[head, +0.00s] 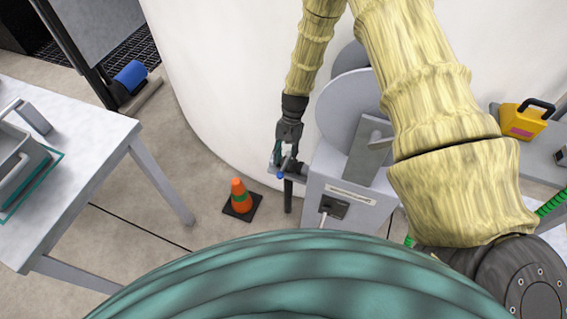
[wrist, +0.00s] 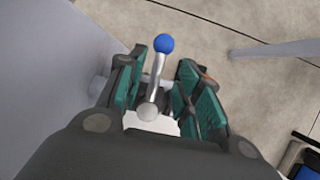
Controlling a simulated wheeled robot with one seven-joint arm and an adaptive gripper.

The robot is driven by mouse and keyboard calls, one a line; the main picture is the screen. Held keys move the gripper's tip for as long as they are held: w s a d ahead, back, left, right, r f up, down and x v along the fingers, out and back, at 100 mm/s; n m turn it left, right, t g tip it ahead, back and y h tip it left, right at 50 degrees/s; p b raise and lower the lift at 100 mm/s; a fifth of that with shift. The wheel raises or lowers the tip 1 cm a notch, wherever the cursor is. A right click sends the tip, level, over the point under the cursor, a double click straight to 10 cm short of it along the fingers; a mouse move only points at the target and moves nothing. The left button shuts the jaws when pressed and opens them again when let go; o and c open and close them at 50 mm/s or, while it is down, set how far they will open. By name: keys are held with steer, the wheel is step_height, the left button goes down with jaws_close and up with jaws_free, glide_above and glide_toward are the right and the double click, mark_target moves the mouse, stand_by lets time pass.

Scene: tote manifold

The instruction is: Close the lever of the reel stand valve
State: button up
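The valve lever shows in the wrist view as a short metal rod (wrist: 155,78) with a blue ball knob (wrist: 164,43). It rises from a round pivot over a white bracket (wrist: 165,124). My gripper (wrist: 157,80) is open, with one green-padded finger on each side of the rod and a visible gap to the right finger. In the head view my gripper (head: 287,160) points down at the bracket beside the grey reel stand (head: 338,195), and the blue knob (head: 280,175) shows at its tips. Part of the valve body is hidden behind the fingers.
A white wall or tank (head: 230,90) curves behind the stand. An orange cone (head: 238,195) stands on the floor left of it. A grey table (head: 90,150) is at the left. A yellow case (head: 521,121) sits on a surface at the right. Floor between table and stand is mostly clear.

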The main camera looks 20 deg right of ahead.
mark_target(286, 161)
steer(key=shift+v, duration=2.1)
